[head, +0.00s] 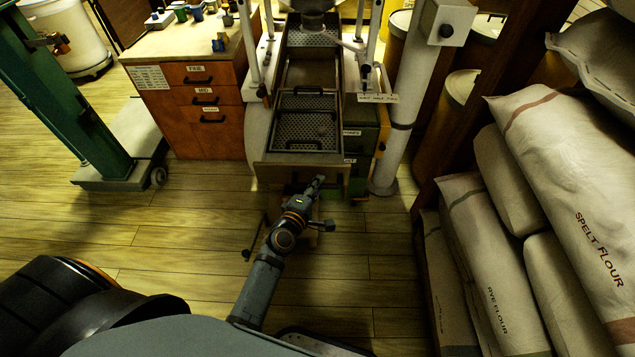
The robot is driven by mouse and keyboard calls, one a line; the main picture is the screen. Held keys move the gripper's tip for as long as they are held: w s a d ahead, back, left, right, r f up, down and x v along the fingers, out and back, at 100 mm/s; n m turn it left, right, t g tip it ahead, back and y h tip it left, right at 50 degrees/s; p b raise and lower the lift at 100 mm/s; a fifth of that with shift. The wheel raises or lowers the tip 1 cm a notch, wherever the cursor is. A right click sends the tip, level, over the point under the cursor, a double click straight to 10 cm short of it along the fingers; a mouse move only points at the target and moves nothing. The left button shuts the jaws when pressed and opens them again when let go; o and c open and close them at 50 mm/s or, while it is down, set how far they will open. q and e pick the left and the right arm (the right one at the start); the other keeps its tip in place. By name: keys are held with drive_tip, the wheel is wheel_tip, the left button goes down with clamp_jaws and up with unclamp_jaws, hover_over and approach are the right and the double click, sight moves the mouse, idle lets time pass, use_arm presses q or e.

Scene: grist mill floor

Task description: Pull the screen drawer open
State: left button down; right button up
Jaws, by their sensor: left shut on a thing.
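The screen drawer (268,176) is in the upper middle of the head view. It is pulled out toward me, and its trays with perforated screens (309,130) show from above. My left gripper (317,183) is at the drawer's front panel, shut on its handle. The fingers and the arm hide most of the handle. My right gripper is not in view.
A wooden cabinet (208,110) with several labelled drawers stands left of the screen drawer. A pale post (408,95) rises close on its right. Flour sacks (585,200) fill the right side. Plank floor (180,235) is clear in front.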

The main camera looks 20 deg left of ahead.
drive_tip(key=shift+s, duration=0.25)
use_arm(q)
drive_tip(key=c, duration=1.3)
unclamp_jaws()
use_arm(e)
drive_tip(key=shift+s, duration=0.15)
use_arm(q)
drive_tip(key=shift+s, duration=0.1)
drive_tip(key=v, duration=1.2)
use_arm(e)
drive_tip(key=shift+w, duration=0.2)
use_arm(q)
drive_tip(key=shift+d, duration=0.1)
